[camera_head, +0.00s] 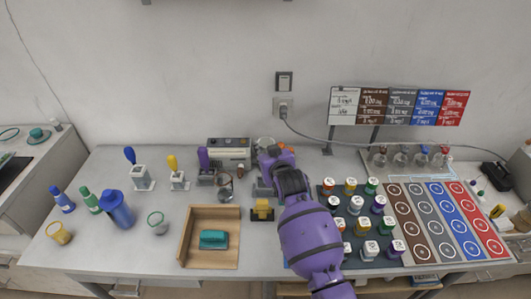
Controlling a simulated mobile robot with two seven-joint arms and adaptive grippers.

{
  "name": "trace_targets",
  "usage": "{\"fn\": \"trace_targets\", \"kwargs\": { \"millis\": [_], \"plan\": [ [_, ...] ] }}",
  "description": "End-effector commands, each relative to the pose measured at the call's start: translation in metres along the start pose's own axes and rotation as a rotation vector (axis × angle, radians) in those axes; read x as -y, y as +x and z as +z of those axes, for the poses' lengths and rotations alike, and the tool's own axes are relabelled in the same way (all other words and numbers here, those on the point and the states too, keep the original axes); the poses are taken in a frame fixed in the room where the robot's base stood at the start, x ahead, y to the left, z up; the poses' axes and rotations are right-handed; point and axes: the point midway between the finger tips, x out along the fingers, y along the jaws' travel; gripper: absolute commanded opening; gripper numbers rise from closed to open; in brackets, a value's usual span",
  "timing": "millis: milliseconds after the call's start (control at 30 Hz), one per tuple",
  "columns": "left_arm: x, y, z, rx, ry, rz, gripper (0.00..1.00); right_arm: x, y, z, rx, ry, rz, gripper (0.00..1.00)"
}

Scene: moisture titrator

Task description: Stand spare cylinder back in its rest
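I cannot tell for sure which object is the spare cylinder. Rests with upright coloured-topped pieces stand on the left half of the bench: a blue-topped one (140,178), a yellow-topped one (178,178) and a purple-topped one (205,168). A purple arm, which I take as my right, comes in from the bottom and reaches to the back middle. Its gripper (268,152) is at a grey device (262,186) beside the beige instrument (229,150). The arm hides much of that device, and the fingers are too small to read. My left gripper is out of view.
Blue (62,200) and green (89,200) bottles and a blue jug (117,210) stand at left. A wooden tray (190,240) holds a teal block (213,239). A dark rack (365,250) of capped vials and coloured mats (410,222) fill the right.

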Motion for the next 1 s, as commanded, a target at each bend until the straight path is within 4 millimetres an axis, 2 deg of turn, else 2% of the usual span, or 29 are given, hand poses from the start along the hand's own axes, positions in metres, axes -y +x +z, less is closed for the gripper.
{"fn": "trace_targets", "kwargs": {
  "millis": [133,600,1000],
  "plan": [
    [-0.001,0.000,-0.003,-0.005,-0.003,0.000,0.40,0.005,0.007,0.001,-0.004,-0.004,-0.007,0.00],
    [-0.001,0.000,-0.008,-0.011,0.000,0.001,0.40,0.004,0.005,0.000,-0.003,-0.004,-0.005,0.00],
    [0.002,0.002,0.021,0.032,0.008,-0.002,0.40,0.007,0.018,0.034,0.006,-0.002,-0.007,0.00]
  ]
}}
